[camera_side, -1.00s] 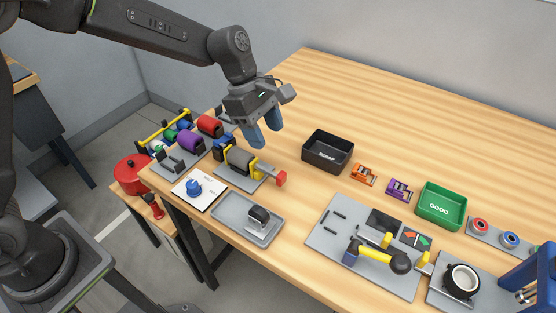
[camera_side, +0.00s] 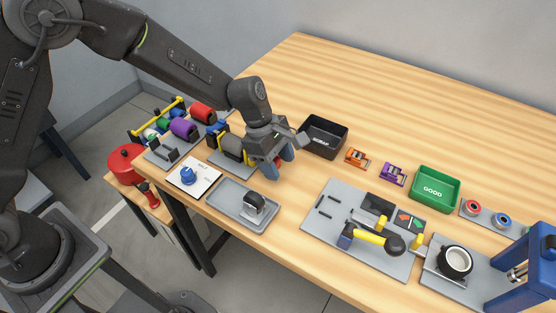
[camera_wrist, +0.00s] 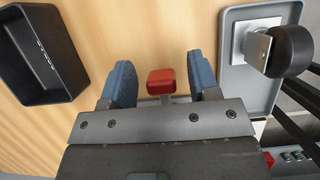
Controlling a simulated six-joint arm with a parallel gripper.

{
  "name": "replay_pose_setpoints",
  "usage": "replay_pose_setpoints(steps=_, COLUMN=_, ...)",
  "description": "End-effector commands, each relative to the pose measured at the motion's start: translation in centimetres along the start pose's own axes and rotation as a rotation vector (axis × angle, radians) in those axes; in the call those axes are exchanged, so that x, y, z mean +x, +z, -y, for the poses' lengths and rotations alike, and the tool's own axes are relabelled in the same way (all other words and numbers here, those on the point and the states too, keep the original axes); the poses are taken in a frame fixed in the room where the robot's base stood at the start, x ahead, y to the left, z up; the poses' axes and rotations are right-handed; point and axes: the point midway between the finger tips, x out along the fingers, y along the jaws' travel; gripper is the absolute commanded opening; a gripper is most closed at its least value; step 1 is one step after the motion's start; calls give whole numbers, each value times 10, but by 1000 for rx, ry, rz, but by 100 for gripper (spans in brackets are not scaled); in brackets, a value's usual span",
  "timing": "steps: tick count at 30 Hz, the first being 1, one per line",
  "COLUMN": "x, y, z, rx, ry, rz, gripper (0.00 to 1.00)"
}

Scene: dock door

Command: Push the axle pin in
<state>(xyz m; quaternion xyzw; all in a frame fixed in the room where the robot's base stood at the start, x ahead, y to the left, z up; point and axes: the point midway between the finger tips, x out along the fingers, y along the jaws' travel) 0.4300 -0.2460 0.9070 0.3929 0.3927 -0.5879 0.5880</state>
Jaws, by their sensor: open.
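The axle pin's red end block (camera_wrist: 160,82) shows in the wrist view between my two blue fingers, with a gap on each side. My gripper (camera_wrist: 161,75) is open around it and holds nothing. In the side view my gripper (camera_side: 278,166) is low over the table at the right end of the roll holder, and it mostly hides the red block there. How far the pin sits in the holder is hidden by my gripper.
A black scrap bin (camera_side: 324,137) stands behind my gripper. A white card with a blue knob (camera_side: 187,175) is to the left. A green bin (camera_side: 435,188) stands farther right.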

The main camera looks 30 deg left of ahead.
Motion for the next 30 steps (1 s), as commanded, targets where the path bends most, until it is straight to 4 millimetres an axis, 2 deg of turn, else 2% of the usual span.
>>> replay_pose_setpoints(steps=2, x=0, y=0, z=0, rx=0, ry=0, rz=0, gripper=54)
replay_pose_setpoints(steps=19, x=0, y=0, z=0, rx=0, ry=0, rz=0, gripper=0)
replay_pose_setpoints(steps=26, x=-2, y=-4, z=0, rx=-2, ry=0, rz=0, gripper=0)
replay_pose_setpoints(steps=30, x=-11, y=-25, z=-1, rx=-5, ry=1, rz=-1, gripper=0)
